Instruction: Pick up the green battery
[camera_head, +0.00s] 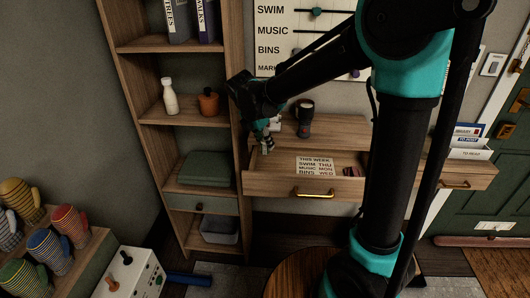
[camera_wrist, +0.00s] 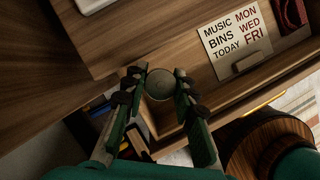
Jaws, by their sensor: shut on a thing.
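My gripper (camera_head: 265,138) is over the left end of an open wooden drawer. In the wrist view my gripper (camera_wrist: 160,88) has its two green-sided fingers closed around a small round dark grey-green thing (camera_wrist: 159,84), seen end-on. It appears to be the green battery, held upright between the dark fingertip pads. Its side is mostly hidden by the fingers. In the head view the battery is too small and too covered by the fingers to make out clearly. Whether it touches the drawer floor I cannot tell.
The open drawer (camera_head: 270,186) holds a printed word card (camera_head: 316,166) and a dark red thing (camera_head: 352,171) at its right. A dark cylinder (camera_head: 305,118) stands on the top behind. A shelf unit (camera_head: 240,160) rises close on the left, with a white bottle (camera_head: 170,97).

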